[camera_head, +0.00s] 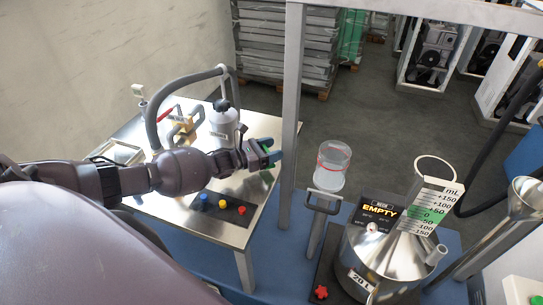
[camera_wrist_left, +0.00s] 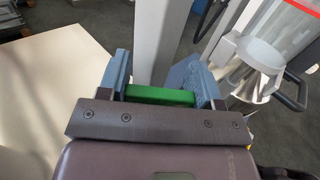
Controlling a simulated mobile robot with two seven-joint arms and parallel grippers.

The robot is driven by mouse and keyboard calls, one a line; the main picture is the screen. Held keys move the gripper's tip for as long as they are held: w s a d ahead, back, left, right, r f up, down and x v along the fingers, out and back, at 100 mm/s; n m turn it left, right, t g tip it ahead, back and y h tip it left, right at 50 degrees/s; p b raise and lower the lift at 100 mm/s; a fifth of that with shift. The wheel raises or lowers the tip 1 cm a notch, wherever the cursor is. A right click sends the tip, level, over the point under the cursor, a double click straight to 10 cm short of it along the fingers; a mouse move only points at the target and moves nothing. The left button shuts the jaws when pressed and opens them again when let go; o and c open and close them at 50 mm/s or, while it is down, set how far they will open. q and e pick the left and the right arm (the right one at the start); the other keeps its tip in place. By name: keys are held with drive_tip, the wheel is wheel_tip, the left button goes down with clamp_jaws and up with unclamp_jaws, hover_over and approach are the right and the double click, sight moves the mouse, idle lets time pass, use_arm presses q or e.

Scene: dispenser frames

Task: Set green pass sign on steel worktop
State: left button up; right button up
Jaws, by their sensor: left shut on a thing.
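The green pass sign (camera_wrist_left: 160,95) is between the blue-grey fingers of my left gripper (camera_wrist_left: 152,80) in the wrist view. Only its green edge shows there. In the head view my left gripper (camera_head: 270,154) is shut on it, and a little green of the sign (camera_head: 266,174) shows below the fingers. The gripper is over the right side of the steel worktop (camera_head: 165,203), close to the upright post. I cannot tell how high the sign is above the surface. My right gripper is not in view.
A button panel (camera_head: 224,206) lies on the worktop's front part. A grey canister (camera_head: 224,126) with a hose stands behind. A steel post (camera_head: 292,115) rises beside the gripper. To the right are a clear container (camera_head: 331,168) and a steel vessel (camera_head: 385,258).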

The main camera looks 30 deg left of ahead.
use_arm(q)
drive_tip(key=shift+f, duration=1.4)
drive_tip(key=shift+f, duration=0.1)
drive_tip(key=o, duration=0.9)
drive_tip(key=b+v, duration=0.1)
drive_tip(key=v, duration=1.1)
drive_tip(key=shift+s+d, duration=0.1)
